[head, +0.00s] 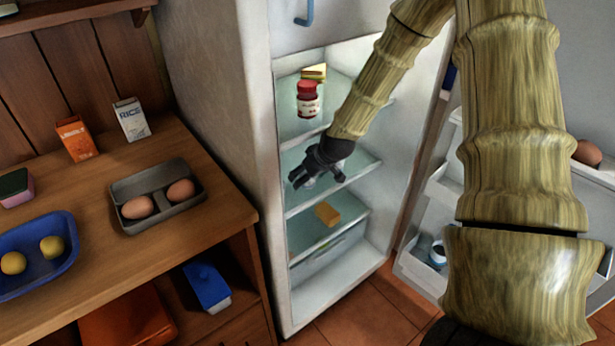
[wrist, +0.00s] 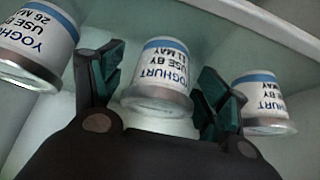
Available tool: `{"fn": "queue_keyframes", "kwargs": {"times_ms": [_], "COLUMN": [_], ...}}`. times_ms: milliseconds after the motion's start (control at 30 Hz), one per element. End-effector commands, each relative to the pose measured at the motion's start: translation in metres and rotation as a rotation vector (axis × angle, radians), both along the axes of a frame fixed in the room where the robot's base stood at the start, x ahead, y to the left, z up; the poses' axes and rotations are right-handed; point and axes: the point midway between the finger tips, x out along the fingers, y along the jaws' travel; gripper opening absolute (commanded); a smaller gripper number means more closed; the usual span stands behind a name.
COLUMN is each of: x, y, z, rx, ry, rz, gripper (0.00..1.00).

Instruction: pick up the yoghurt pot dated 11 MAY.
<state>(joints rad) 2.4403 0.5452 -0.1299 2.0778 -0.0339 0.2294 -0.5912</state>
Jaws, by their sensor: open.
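In the wrist view three white yoghurt pots with blue bands stand in a row on a fridge shelf. The middle pot (wrist: 158,85) reads USE BY and what looks like 11 MAY; its first digit is unclear. The left pot (wrist: 32,48) reads 26 MA, cut off by the frame edge. The right pot (wrist: 262,103) shows MAY with its day number hard to read. My gripper (wrist: 166,78) is open, its fingers to either side of the middle pot in the picture; I see no contact. In the head view my gripper (head: 318,178) reaches into the fridge and mostly hides the pots.
Another yellow block (head: 327,213) lies on the shelf below. The fridge side wall (head: 225,80) and open door (head: 440,180) flank my arm. A wooden counter (head: 85,190) is at left.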

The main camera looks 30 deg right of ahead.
Motion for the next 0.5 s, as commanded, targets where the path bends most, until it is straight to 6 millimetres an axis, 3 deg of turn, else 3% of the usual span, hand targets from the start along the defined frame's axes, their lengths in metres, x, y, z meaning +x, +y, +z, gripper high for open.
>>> {"fn": "queue_keyframes", "kwargs": {"times_ms": [200, 433, 500], "x": [0.0001, -0.0001, 0.0], "y": [-0.0001, -0.0001, -0.0001], "z": [0.0, -0.0001, 0.0], "rx": [0.0, 0.0, 0.0], "ry": [0.0, 0.0, 0.0], "rz": [0.0, 0.0, 0.0], "gripper": [0.74, 0.33, 0.28]}}
